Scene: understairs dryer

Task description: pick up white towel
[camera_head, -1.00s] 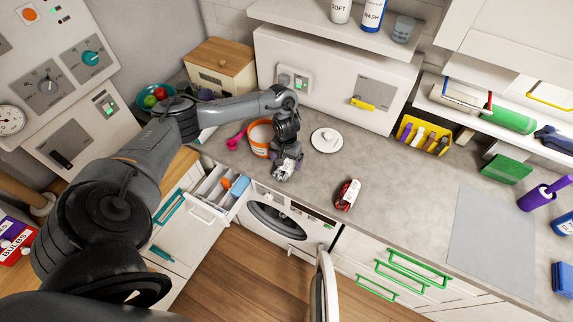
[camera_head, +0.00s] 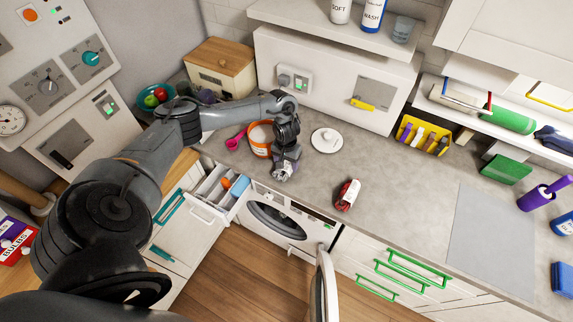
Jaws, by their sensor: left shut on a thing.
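My left gripper (camera_head: 282,172) points down at the front edge of the counter, just above the open-fronted dryer (camera_head: 277,222). It is shut on a small pale thing at its fingertips; the hand mostly hides it, and I cannot tell whether it is the white towel. I make out no white towel elsewhere in view. The dryer's round door (camera_head: 323,285) stands swung open to the right, and the inside of the drum is dark. My right gripper is not in view.
A white lid (camera_head: 326,140) and a red-and-white item (camera_head: 347,195) lie to the right. An open drawer (camera_head: 213,187) is at the left.

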